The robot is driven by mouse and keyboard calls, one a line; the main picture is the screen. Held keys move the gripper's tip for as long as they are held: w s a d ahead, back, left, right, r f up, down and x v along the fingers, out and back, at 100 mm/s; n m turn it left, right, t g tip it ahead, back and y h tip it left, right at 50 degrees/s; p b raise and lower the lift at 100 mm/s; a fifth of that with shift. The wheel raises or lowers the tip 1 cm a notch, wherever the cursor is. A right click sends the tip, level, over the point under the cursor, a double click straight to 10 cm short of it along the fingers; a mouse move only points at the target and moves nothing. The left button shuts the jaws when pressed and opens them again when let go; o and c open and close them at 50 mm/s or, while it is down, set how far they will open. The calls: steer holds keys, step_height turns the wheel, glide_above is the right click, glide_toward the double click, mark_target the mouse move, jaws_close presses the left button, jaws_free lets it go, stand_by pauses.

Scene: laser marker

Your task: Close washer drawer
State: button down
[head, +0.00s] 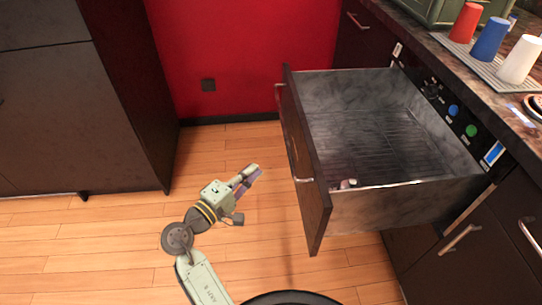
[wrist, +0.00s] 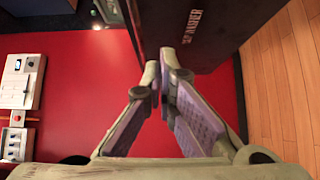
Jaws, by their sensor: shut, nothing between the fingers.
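The washer drawer (head: 435,198) is pulled far out from under the counter, its dark front panel (head: 308,165) facing left with metal handles on it. Its grey inside has a slatted floor, and a small object (head: 347,184) lies near its front corner. My gripper (head: 256,170) is to the left of the front panel, apart from it, with its fingers together and nothing between them. In the wrist view my fingertips (wrist: 167,52) meet in the middle. A dark panel with lettering (wrist: 205,35) is just beyond them; I cannot tell for certain which panel it is.
A control panel with coloured buttons (head: 453,110) is on the counter side. A dark cabinet (head: 90,110) stands at left. The wooden floor (head: 130,235) between is clear.

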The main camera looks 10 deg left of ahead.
steer(key=p, duration=0.3)
glide_toward(298, 139)
steer(key=w+a, duration=0.1)
steer(key=w, duration=0.2)
steer(key=shift+w+d+r, duration=0.1)
steer(key=shift+w+d, duration=0.1)
steer(key=shift+d, duration=0.6)
steer(key=shift+w+d, duration=0.25)
steer(key=shift+d, duration=0.55)
